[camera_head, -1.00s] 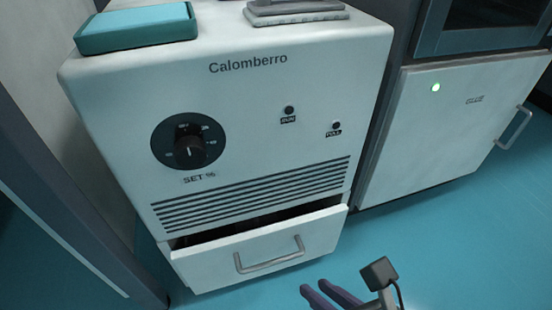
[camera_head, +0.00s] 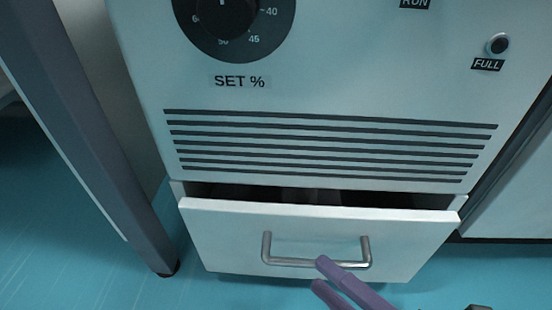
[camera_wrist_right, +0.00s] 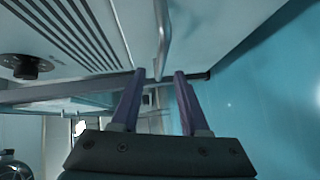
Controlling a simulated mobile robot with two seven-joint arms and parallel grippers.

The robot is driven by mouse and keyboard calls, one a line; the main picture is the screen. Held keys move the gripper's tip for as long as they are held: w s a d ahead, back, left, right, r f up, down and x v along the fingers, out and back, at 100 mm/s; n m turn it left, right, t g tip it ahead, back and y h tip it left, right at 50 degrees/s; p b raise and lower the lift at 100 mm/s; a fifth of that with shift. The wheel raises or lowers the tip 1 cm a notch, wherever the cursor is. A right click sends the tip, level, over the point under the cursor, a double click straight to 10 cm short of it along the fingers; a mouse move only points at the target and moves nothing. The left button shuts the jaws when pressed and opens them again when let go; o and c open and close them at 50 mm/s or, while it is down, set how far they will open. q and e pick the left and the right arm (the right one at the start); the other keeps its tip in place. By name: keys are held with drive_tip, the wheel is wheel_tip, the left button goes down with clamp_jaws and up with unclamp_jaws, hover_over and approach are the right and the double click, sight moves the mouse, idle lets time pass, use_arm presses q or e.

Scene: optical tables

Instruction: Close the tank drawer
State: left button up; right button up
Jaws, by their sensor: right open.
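The tank drawer (camera_head: 330,230) is at the bottom of the white cabinet in the head view. It stands partly open, with a dark gap above its front panel. Its grey bar handle (camera_head: 318,262) is at the middle of the panel. My right gripper (camera_head: 320,277) has purple fingers close to the handle's right half; I cannot tell whether they touch it. In the right wrist view the two fingers (camera_wrist_right: 160,75) are apart with nothing held between them, and the handle (camera_wrist_right: 163,35) shows just beyond them. My left gripper is not in view.
The white cabinet (camera_head: 320,90) has a dial, vent slots and a FULL button above the drawer. A dark table leg (camera_head: 95,140) stands to the left.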

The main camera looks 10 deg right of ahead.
sight(311, 261)
drive_tip(key=x, duration=0.2)
drive_tip(key=b+x, duration=0.1)
drive_tip(key=shift+w+d+f, duration=0.1)
drive_tip(key=shift+w+f, duration=0.05)
drive_tip(key=shift+w, duration=0.3)
drive_tip(key=shift+w+a, duration=0.15)
drive_tip(key=shift+a, duration=0.05)
clamp_jaws()
idle(0.9)
